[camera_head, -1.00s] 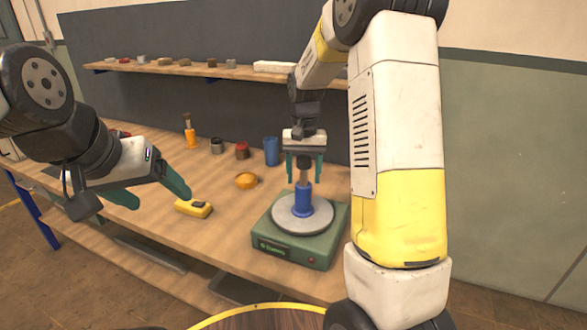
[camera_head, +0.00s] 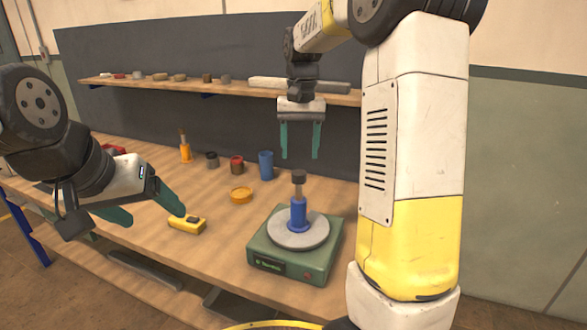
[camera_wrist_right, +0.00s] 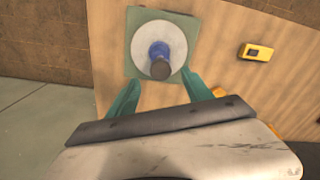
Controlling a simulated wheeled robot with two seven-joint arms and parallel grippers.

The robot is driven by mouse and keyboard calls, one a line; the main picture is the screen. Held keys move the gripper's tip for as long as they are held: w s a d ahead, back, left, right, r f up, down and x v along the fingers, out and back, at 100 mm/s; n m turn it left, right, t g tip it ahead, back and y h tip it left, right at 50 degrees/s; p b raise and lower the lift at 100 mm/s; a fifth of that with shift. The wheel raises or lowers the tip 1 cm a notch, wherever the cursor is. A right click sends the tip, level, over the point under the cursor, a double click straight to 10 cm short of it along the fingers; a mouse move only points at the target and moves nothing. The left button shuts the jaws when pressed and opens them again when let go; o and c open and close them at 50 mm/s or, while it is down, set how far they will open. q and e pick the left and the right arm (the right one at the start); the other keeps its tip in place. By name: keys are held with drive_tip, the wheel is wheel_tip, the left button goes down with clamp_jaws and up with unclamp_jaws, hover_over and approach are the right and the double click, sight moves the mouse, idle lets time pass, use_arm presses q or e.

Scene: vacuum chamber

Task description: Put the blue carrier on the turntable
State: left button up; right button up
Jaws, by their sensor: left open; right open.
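The blue carrier (camera_head: 298,213) stands upright on the round grey plate of the turntable (camera_head: 318,236), with a dark cap on its top. It also shows from above in the right wrist view (camera_wrist_right: 159,53), near the middle of the turntable plate (camera_wrist_right: 178,38). My right gripper (camera_head: 300,156) is open and empty, raised above and behind the carrier and apart from it. Its fingers also show in the right wrist view (camera_wrist_right: 158,95). My left gripper (camera_head: 157,214) is open at the left, over the bench near a yellow device (camera_head: 187,225).
The wooden bench (camera_head: 140,206) also holds a blue cup (camera_head: 265,165), a yellow-orange round dish (camera_head: 241,195), a red-topped jar (camera_head: 237,165), a dark-topped jar (camera_head: 212,160) and an orange bottle (camera_head: 185,147). A shelf (camera_head: 230,88) with small items runs behind my right gripper.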

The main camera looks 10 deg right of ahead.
drive_tip(key=s+a+n+t+y, duration=0.1)
drive_tip(key=s+t, duration=0.2)
drive_tip(key=s, duration=0.8)
drive_tip(key=s+a+r+n+t+y, duration=0.1)
drive_tip(key=s+t, duration=0.2)
drive_tip(key=s, duration=0.9)
drive_tip(key=shift+s+r+n, duration=0.25)
drive_tip(key=shift+n, duration=0.15)
